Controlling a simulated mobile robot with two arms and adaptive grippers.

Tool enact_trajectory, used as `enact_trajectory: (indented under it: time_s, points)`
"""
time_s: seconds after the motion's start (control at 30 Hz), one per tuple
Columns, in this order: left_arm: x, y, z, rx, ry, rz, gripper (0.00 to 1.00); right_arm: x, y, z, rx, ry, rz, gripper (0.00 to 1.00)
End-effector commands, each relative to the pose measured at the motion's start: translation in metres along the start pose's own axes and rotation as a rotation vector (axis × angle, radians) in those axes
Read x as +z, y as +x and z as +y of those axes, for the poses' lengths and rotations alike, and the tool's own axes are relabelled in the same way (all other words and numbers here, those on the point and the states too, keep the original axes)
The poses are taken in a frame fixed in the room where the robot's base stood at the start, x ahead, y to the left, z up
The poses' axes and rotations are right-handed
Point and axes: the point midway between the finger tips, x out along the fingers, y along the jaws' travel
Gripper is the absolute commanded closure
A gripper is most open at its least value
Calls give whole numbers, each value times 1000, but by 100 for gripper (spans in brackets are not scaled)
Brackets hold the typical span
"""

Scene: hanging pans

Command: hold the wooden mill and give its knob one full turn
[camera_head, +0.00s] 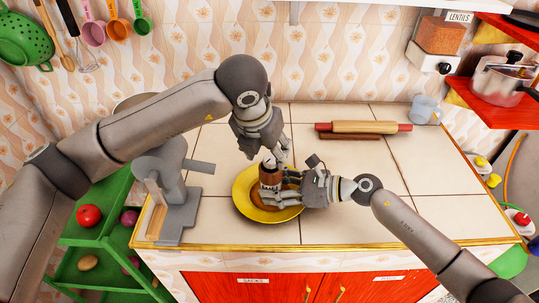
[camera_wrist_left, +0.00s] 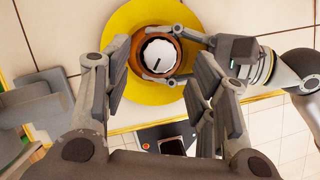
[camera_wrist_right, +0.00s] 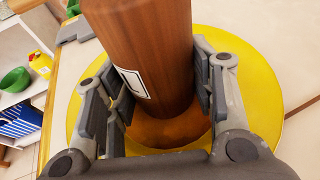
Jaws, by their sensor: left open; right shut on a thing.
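The wooden mill (camera_head: 270,180) is a brown upright cylinder over a yellow plate (camera_head: 242,192), with a white label (camera_wrist_right: 132,82) on its side. Its round knob (camera_wrist_left: 160,54) is white with a dark pointer line and faces up in the left wrist view. My right gripper (camera_wrist_right: 163,92) is shut on the mill body from the right side, with a finger on each side. My left gripper (camera_head: 272,153) is open just above the mill top. In the left wrist view its fingers stand on either side of the knob, apart from it.
A grey stand-like device (camera_head: 176,190) stands left of the plate. A rolling pin (camera_head: 360,127) lies at the back right, and a translucent cup (camera_head: 424,109) stands farther right. An orange-brown round surface (camera_wrist_right: 165,130) shows below the mill. The right front counter is clear.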

Motion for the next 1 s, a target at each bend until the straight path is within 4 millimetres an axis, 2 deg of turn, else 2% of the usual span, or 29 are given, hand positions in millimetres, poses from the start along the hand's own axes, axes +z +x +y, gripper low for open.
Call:
enact_trajectory:
  time_s: [0.1, 0.2, 0.57, 0.93, 1.0]
  points:
    - [0, 18, 0, -1, -1, 2, 48, 0, 0, 0, -1, 0, 0, 74]
    - [0, 26, 0, 0, -1, 0, 48, 0, 0, 0, -1, 0, 0, 74]
    - [0, 32, 0, 0, 1, -1, 48, 0, 0, 0, -1, 0, 0, 74]
    - [0, 32, 0, 0, 1, -1, 92, 0, 0, 0, -1, 0, 0, 74]
    - [0, 32, 0, 0, 2, -1, 94, 0, 0, 0, -1, 0, 0, 74]
